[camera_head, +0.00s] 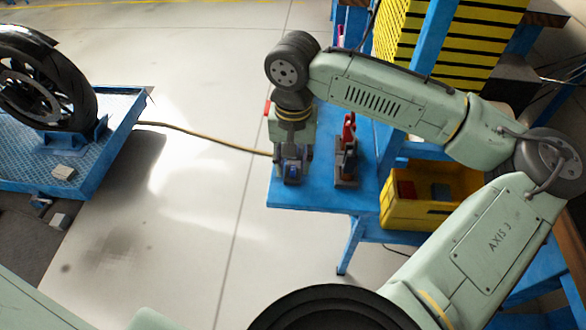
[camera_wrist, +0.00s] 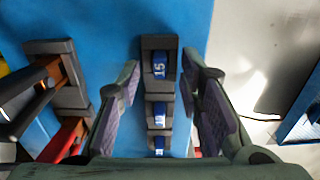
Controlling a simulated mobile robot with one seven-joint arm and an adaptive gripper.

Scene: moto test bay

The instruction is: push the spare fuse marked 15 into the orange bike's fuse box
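The spare fuse marked 15 (camera_wrist: 160,67) is blue with white digits and stands in the far slot of a dark holder (camera_wrist: 152,43) in the wrist view. Other blue fuses, one marked 10 (camera_wrist: 159,112), sit nearer in the same row. My gripper (camera_wrist: 160,70) is open, its fingers on either side of the holder row, with nothing between them held. In the head view my gripper (camera_head: 291,150) points down over the holder, where a bit of blue fuse (camera_head: 292,170) shows. The orange bike's fuse box is not seen; a motorcycle wheel (camera_head: 75,95) shows at left.
The holder stands on a blue table (camera_head: 320,200). A stand with a red-handled tool (camera_head: 348,135) is close to its right, and a yellow crate (camera_head: 412,213) lies further right. A blue lift platform (camera_head: 113,125) is at left, across open floor crossed by a hose (camera_head: 205,136).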

